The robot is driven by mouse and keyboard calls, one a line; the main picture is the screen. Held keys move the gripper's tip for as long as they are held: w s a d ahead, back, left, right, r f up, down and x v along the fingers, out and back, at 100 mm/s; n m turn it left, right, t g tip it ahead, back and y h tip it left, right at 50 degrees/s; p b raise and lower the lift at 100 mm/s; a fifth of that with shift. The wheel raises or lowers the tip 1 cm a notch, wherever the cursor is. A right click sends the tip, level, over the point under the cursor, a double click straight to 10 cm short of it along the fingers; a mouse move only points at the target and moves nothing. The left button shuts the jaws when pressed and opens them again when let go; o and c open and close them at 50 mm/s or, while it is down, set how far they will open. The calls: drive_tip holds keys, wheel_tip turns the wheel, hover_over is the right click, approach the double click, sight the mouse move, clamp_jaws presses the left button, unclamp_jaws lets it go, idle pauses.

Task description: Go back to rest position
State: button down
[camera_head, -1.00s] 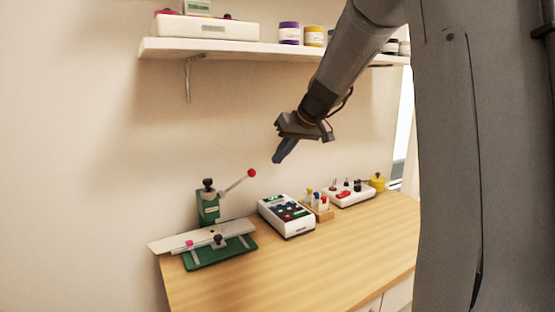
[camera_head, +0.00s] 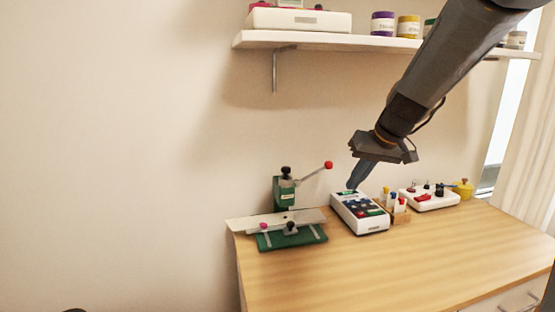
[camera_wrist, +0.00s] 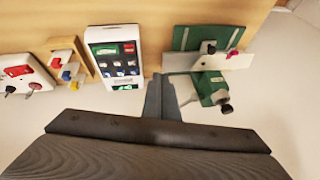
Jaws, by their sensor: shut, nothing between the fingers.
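My gripper (camera_head: 354,184) hangs from my arm and points down, above the back of the wooden table, by the white control box. Its fingers are shut with nothing between them. In the wrist view my gripper (camera_wrist: 162,90) shows at the bottom middle, its fingers together, between the white control box (camera_wrist: 115,57) and the green press (camera_wrist: 210,88). In the head view the fingertips overlap the area just above the control box (camera_head: 360,212). I cannot tell the exact gap between them.
The wooden table (camera_head: 330,275) has clear room at its front. The green press (camera_head: 284,193) with a red-knobbed lever stands at left. A marker holder (camera_head: 399,216), a white switch box (camera_head: 429,202) and a yellow pot (camera_head: 464,189) stand at right. A shelf (camera_head: 340,41) with jars hangs above.

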drive_tip(key=s+a+f+g+h+p, duration=0.1)
drive_tip(key=s+f, duration=0.2)
drive_tip(key=s, duration=0.6)
drive_tip(key=s+a+f+g+h+p, duration=0.1)
drive_tip(key=s+f, duration=0.3)
drive_tip(key=s, duration=0.6)
drive_tip(key=s+a+f+g+p, duration=0.1)
drive_tip(key=s+f, duration=0.3)
drive_tip(key=s, duration=0.5)
drive_tip(key=shift+s+a+m+g+h, duration=0.2)
drive_tip(key=shift+a+m+g+h, duration=0.3)
drive_tip(key=shift+g, duration=0.4)
drive_tip(key=c, duration=2.5)
unclamp_jaws()
